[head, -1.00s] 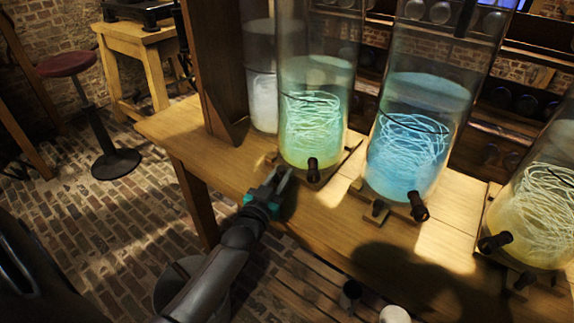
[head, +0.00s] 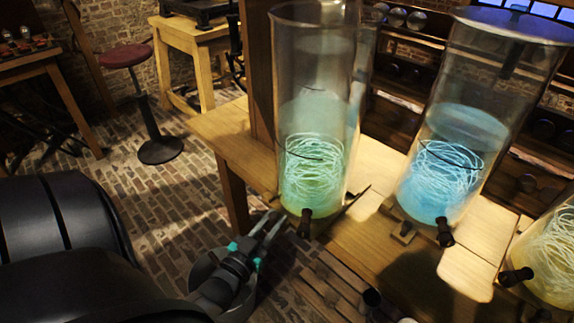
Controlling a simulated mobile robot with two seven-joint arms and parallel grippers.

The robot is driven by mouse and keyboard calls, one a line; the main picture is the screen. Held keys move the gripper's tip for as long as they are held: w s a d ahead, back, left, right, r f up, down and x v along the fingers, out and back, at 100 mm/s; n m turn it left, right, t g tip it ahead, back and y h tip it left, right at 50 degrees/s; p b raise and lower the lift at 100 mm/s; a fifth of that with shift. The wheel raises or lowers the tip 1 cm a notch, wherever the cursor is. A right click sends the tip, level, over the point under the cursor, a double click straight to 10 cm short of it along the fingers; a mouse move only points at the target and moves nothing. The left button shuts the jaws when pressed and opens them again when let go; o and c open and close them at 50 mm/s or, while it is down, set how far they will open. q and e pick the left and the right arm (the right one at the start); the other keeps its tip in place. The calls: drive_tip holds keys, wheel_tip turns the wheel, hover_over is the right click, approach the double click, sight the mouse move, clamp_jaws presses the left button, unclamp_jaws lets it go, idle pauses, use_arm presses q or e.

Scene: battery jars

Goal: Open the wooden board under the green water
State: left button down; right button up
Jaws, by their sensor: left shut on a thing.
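The green water is in a tall glass jar (head: 313,172) on the wooden table, with a loose tangle of pale strands inside and a black tap (head: 305,222) low at its front. The wooden board (head: 333,216) lies under this jar; only its edge at the lower right of the jar shows clearly. My left gripper (head: 270,222) is at the table's front edge, left of the black tap. It is shut on what appears to be the board's front part, though the grip itself is hard to make out. My right gripper is not in view.
A blue-water jar (head: 444,168) with its own tap (head: 444,233) and small knob (head: 404,232) stands to the right. A yellow jar (head: 548,255) is at the right edge. A red stool (head: 125,55) stands on the open brick floor at left.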

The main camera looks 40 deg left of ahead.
use_arm(q)
drive_tip(key=shift+s+a+f+p, duration=0.1)
drive_tip(key=shift+s+p, duration=0.25)
drive_tip(key=shift+s, duration=1)
drive_tip(key=shift+s+a+p, duration=0.1)
drive_tip(key=shift+s+p, duration=0.25)
drive_tip(key=shift+s, duration=1)
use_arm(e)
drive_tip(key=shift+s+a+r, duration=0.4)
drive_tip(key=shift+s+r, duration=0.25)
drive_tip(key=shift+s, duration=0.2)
use_arm(q)
drive_tip(key=c, duration=0.7)
unclamp_jaws()
drive_tip(key=s+d+p, duration=0.1)
drive_tip(key=s, duration=0.6)
drive_tip(key=shift+s+d, duration=0.2)
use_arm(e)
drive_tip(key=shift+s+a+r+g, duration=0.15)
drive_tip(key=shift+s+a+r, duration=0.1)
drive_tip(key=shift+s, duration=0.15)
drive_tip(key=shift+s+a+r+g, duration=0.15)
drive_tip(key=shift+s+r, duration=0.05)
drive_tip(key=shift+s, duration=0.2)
